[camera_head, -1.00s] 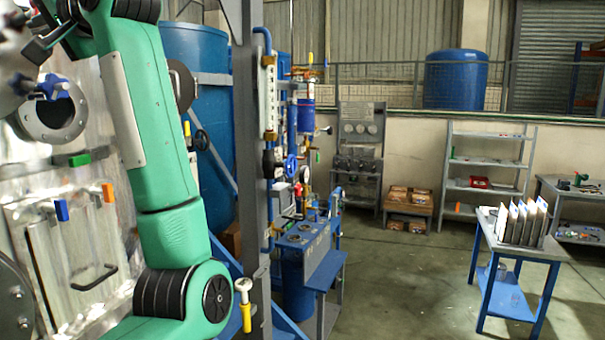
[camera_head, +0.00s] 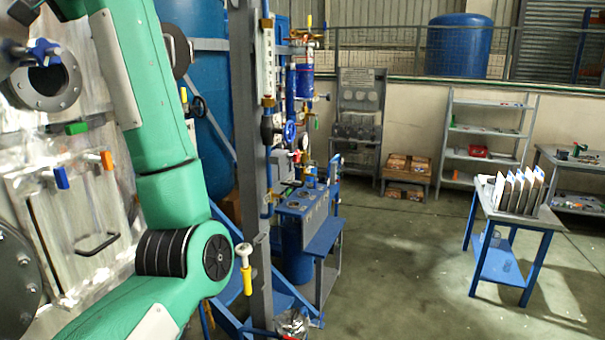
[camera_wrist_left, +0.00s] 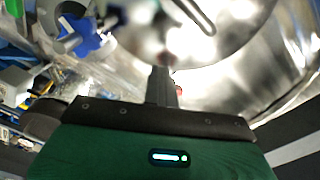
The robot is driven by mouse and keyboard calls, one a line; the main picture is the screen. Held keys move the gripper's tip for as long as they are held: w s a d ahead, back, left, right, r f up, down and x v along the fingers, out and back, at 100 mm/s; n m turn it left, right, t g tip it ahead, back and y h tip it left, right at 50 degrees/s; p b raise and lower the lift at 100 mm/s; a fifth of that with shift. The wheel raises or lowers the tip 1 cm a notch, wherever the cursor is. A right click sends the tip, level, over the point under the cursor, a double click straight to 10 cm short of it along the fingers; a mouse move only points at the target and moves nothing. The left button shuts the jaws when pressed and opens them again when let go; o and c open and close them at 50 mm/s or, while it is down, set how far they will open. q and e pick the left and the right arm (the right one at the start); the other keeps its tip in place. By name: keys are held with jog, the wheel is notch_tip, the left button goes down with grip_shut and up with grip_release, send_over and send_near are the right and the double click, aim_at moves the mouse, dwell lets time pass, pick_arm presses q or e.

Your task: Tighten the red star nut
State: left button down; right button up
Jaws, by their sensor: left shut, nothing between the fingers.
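My left gripper (camera_wrist_left: 163,75) shows in the left wrist view as dark fingers closed together, with nothing held between them. A small red spot (camera_wrist_left: 179,91) shows just beside the fingers, partly hidden behind them; I cannot tell whether it is the red star nut or whether the fingers touch it. In the head view, my green left arm crosses the left side and its gripper end is mostly cut off at the top left. No red star nut can be made out there. My right gripper is in neither view.
A blue star knob (camera_head: 38,52) sits by a round flanged port (camera_head: 48,82) on the shiny metal vessel; a blue knob also shows in the wrist view (camera_wrist_left: 80,36). A grey post (camera_head: 254,180) and piping stand right of my arm. A blue table (camera_head: 510,233) stands farther right.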

pick_arm(q)
jog(key=shift+r, duration=0.15)
jog(key=shift+s+a+r+p, duration=0.2)
jog(key=shift+s+r+p, duration=0.3)
jog(key=shift+r, duration=0.1)
jog(key=shift+s+r, duration=0.15)
jog(key=shift+r, duration=0.4)
jog(key=shift+s+a, duration=0.15)
dwell(0.4)
jog(key=b+v, duration=0.1)
jog(key=v, duration=0.5)
jog(key=shift+s+b, duration=0.2)
jog(key=shift+b, duration=0.1)
jog(key=shift+a+f, duration=0.1)
